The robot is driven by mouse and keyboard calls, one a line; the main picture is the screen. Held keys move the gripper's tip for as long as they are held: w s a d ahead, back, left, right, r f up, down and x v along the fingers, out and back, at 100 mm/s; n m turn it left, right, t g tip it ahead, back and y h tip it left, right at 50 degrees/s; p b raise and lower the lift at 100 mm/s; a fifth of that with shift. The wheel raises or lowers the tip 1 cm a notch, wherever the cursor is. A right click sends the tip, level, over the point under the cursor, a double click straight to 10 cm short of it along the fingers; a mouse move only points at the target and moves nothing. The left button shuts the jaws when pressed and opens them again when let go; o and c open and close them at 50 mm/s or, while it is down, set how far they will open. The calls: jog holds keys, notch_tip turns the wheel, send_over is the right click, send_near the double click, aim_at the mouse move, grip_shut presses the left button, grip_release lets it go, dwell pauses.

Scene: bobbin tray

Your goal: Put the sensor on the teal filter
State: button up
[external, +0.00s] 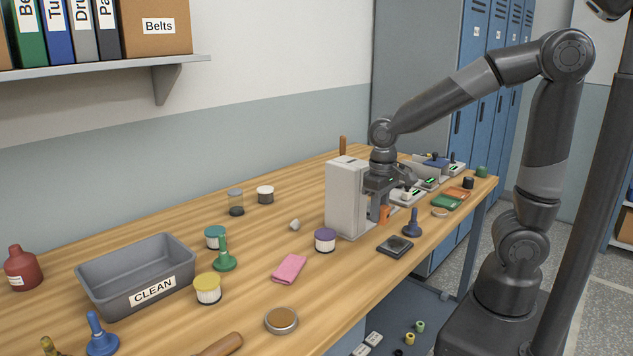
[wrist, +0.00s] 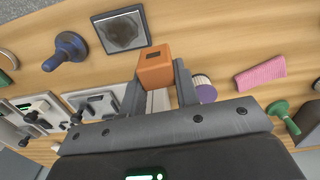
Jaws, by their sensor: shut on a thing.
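The sensor appears to be the orange block (wrist: 156,67) held between my fingers in the wrist view. It also shows as a small orange patch (external: 384,215) in the external view. My gripper (external: 380,212) is shut on it, beside the tall light-grey block and above the right part of the bench. The teal filter (external: 214,237), a short cylinder with a teal top, stands on the bench well to the left of my gripper, behind the green plunger-shaped tool. I cannot make out the teal filter in the wrist view.
The tall grey block (external: 346,200) stands between my gripper and the filters. A purple filter (external: 325,240), a yellow filter (external: 207,290), a green tool (external: 224,260) and a pink cloth (external: 289,268) lie around. A grey CLEAN bin (external: 99,293) is at left.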

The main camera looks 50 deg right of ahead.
notch_tip(320, 180, up, 11)
jog(key=w+a+r+m, duration=0.25)
jog(key=w+m, duration=0.35)
jog(key=w, duration=0.5)
jog(key=w+a+r+m, duration=0.2)
jog(key=w+a+m, duration=0.3)
jog(key=w, duration=0.5)
jog(key=w+a+f+m, duration=0.2)
jog(key=w+a+m, duration=0.1)
jog(key=w+m, duration=0.35)
jog(key=w+a+f+m, duration=0.35)
jog(key=w+m, duration=0.25)
jog(key=w, duration=0.2)
send_over(219, 229)
jog(key=shift+n, duration=0.25)
notch_tip(219, 229, down, 11)
jog(key=shift+s+f, duration=0.1)
jog(key=shift+f, duration=2.05)
jog(key=o, duration=1)
jog(key=shift+f, duration=0.15)
jog(key=shift+c, duration=0.2)
